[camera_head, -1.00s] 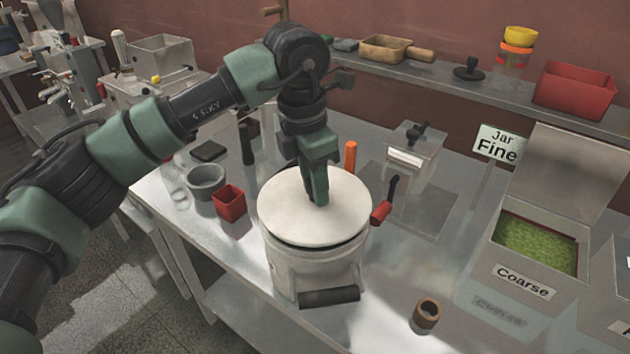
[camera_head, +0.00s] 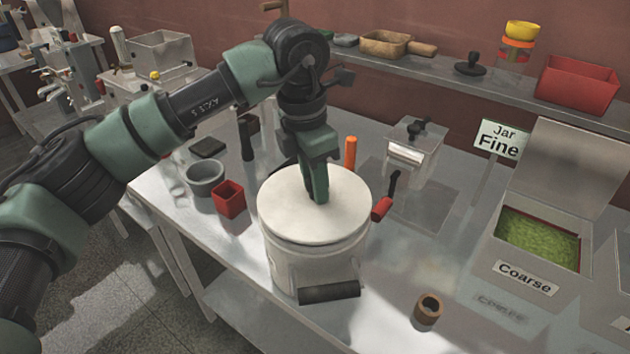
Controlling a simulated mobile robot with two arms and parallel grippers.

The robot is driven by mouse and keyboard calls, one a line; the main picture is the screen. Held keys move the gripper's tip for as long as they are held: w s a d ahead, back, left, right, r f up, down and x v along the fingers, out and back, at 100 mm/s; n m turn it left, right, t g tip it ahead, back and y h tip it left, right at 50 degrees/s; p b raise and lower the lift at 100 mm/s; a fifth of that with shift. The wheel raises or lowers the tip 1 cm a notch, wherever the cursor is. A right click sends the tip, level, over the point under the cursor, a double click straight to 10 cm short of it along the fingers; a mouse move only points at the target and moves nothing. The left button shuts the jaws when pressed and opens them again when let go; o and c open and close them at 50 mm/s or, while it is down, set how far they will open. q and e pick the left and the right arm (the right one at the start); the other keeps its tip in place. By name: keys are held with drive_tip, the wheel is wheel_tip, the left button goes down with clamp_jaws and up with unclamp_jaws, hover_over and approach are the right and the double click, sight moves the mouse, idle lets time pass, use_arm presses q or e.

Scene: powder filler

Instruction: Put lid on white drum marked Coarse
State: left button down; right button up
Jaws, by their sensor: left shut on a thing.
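The white round lid (camera_head: 285,212) lies flat over the top of the white drum (camera_head: 312,262). Its edge lines up closely with the drum's rim, and I see no clear gap at the front. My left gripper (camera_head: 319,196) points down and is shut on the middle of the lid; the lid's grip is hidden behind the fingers. The drum stands upright on the metal table, with a dark bar at its front bottom. I cannot read a marking on the drum. My right gripper is not in view.
A grey bowl (camera_head: 205,178) and red square cup (camera_head: 230,199) stand left of the drum. A red-handled tool (camera_head: 383,207) lies close on its right. A brown ring (camera_head: 427,309) is at front right. A bin of green powder (camera_head: 540,240) carries a Coarse label.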

use_arm(q)
drive_tip(key=shift+f+b, duration=0.5)
drive_tip(key=shift+f, duration=0.05)
idle(0.6)
drive_tip(key=c, duration=1)
unclamp_jaws()
drive_tip(key=shift+c, duration=0.2)
drive_tip(key=shift+r, duration=0.15)
